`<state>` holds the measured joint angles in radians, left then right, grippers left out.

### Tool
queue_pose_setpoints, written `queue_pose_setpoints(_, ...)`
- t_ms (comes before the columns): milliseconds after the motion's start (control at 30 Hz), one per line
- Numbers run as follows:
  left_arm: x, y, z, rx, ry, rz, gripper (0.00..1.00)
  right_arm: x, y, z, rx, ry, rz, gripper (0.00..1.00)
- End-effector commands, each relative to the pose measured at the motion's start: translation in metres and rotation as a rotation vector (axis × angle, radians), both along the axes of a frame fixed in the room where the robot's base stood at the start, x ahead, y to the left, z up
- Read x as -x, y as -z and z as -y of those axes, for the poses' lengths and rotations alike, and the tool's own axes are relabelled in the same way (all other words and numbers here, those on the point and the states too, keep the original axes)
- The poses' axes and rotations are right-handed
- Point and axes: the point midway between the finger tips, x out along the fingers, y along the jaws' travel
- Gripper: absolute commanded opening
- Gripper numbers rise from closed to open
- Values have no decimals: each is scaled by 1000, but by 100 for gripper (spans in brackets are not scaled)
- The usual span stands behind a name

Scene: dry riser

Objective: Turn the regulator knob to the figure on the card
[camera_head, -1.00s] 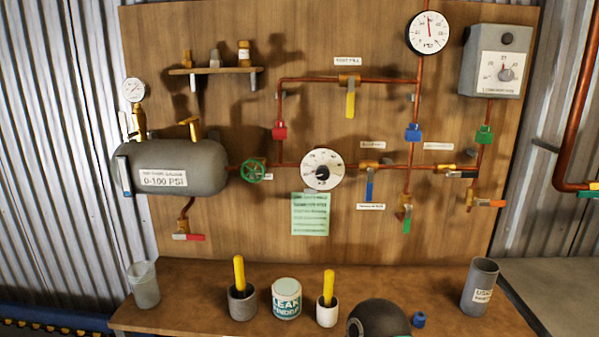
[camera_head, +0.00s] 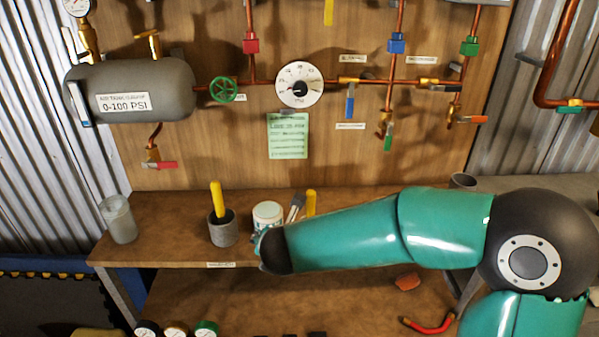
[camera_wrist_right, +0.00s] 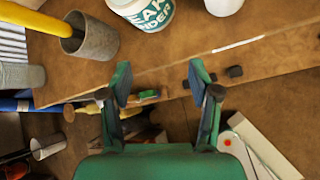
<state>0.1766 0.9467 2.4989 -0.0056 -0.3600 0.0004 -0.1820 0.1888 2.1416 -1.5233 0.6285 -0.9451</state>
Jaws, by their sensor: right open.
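The regulator dial (camera_head: 300,75) is a white round face on the copper pipe at the middle of the board. Its black knob (camera_head: 299,89) sits at the centre; the figures are too small to read surely. The green card (camera_head: 288,136) hangs just below it, its lines unreadable. My right arm reaches in from the right, low over the bench and well below the dial. My right gripper (camera_wrist_right: 160,80) is open and empty in the right wrist view, pointing at the bench's front edge. My left gripper is not in view.
A green valve wheel (camera_head: 223,90) is left of the dial, a blue lever (camera_head: 350,105) right. The space before the dial is clear.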

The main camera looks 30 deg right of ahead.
Motion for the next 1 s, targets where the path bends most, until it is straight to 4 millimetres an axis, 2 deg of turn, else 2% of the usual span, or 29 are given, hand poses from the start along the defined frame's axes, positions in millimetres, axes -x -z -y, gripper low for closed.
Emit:
queue_pose_setpoints(33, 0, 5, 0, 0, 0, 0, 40, -11, -53, 16, 157, -49, 112, 62)
queue_pose_setpoints(100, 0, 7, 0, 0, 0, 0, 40, -16, -117, 36, 363, -82, 228, 62)
queue_pose_setpoints(133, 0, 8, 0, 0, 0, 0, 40, -15, -142, 43, 438, -86, 270, 62)
queue_pose_setpoints(200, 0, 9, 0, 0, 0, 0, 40, -10, -190, 55, 580, -80, 347, 62)
queue_pose_setpoints(300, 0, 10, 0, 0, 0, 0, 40, -1, -237, 67, 717, -59, 417, 62)
queue_pose_setpoints(333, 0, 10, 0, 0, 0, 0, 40, 1, -246, 69, 742, -52, 431, 62)
queue_pose_setpoints(433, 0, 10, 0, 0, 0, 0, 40, 4, -264, 75, 795, -39, 455, 62)
queue_pose_setpoints(567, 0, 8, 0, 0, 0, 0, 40, -4, -267, 81, 808, -35, 456, 62)
queue_pose_setpoints(767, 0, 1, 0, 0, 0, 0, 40, -33, -267, 99, 806, -35, 453, 62)
queue_pose_setpoints(1000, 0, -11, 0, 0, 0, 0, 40, -78, -266, 126, 803, -36, 453, 62)
